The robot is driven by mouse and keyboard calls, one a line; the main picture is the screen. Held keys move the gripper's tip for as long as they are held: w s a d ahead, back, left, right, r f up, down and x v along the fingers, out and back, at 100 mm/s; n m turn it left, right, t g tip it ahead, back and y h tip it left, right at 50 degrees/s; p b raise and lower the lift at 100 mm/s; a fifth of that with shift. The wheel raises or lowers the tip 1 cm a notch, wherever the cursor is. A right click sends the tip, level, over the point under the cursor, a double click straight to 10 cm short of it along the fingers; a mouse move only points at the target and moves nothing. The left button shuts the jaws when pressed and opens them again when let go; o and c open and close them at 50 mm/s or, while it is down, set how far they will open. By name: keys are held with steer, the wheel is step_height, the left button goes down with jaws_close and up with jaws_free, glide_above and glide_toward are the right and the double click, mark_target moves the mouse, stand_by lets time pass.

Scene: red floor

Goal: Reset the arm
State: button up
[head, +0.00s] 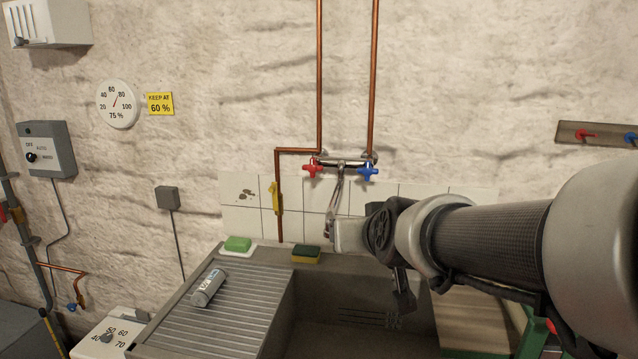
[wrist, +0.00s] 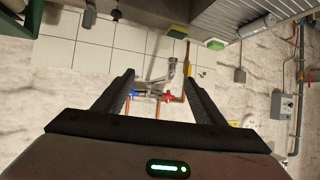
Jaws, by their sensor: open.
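My arm reaches in from the right in the head view, over the grey sink (head: 215,335). My gripper (head: 338,235) is in front of the tiled wall, just below the mixer tap (head: 342,163) with its red and blue handles. In the wrist view my gripper (wrist: 158,80) shows two dark fingers spread apart. The tap (wrist: 168,80) appears between and beyond the fingers in that upside-down view. Nothing is seen held between them. I cannot tell from the head view whether the gripper touches the tap spout.
On the sink's back ledge lie a green soap (head: 238,244) and a yellow-green sponge (head: 306,254). A grey can (head: 207,288) lies on the ribbed drainboard. Copper pipes (head: 319,75) run up the wall. A valve rack (head: 598,134) is at right.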

steer(key=s+d+f+g+h, duration=0.1)
steer(key=s+d+f+g, duration=0.2)
steer(key=s, duration=0.7)
steer(key=s+d+f+g, duration=0.3)
steer(key=s, duration=0.8)
step_height(320, 180, up, 13)
steer(key=s+p, duration=0.1)
steer(key=p, duration=1.2)
steer(key=shift+m+g, duration=0.3)
steer(key=shift+m, duration=0.1)
steer(key=shift+a, duration=0.1)
